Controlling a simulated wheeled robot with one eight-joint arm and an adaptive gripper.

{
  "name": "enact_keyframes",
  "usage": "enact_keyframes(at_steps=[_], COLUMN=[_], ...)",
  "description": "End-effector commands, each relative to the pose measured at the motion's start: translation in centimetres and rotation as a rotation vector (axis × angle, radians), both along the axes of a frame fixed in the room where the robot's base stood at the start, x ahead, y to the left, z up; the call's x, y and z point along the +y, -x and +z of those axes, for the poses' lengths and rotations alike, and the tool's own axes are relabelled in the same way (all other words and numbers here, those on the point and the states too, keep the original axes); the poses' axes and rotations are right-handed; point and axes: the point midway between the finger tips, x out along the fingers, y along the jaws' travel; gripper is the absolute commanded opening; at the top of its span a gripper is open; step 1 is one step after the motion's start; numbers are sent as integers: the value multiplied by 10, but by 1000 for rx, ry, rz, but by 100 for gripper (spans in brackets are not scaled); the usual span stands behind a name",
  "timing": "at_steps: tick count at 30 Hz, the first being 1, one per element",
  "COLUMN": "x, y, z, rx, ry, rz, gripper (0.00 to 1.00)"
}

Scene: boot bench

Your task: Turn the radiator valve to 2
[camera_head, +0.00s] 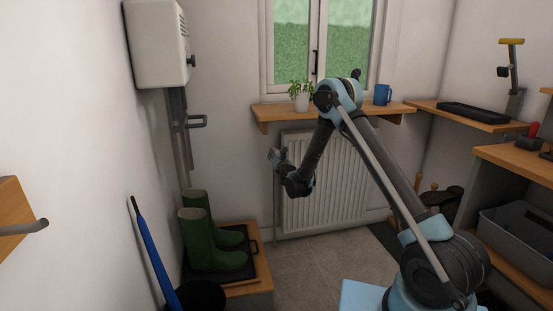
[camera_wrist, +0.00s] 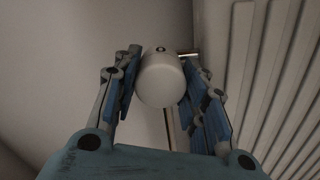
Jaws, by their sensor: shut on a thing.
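The radiator valve (camera_wrist: 160,84) is a white rounded knob in the middle of the wrist view, beside the radiator's left edge. A small dark mark shows at its top; no number is readable. My gripper (camera_wrist: 161,60) is shut on the knob, with one blue-padded finger on each side of it. A thin pipe runs down below the knob. In the head view my gripper (camera_head: 276,157) is at the left end of the white ribbed radiator (camera_head: 335,190); the valve is too small and covered to make out there. The radiator also fills the right of the wrist view (camera_wrist: 265,75).
A wooden sill (camera_head: 270,112) with a potted plant (camera_head: 299,98) and a blue mug (camera_head: 382,95) is above the radiator. Green boots (camera_head: 205,240) stand on a tray at the left. A blue umbrella (camera_head: 155,258) leans nearby. Floor before the radiator is clear.

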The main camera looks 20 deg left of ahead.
Motion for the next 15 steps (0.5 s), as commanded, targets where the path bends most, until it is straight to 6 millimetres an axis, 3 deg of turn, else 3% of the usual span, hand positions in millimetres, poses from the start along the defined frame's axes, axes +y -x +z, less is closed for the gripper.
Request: enact_keyframes(at_steps=[4, 5, 7, 15], x=[-2, -2, -2, -1], y=[-1, -1, -1, -1], z=[0, 0, 0, 0], rx=[0, 0, 0, -1], ry=[1, 1, 1, 1], rz=[-3, -3, -3, -2], gripper=[15, 41, 57, 59])
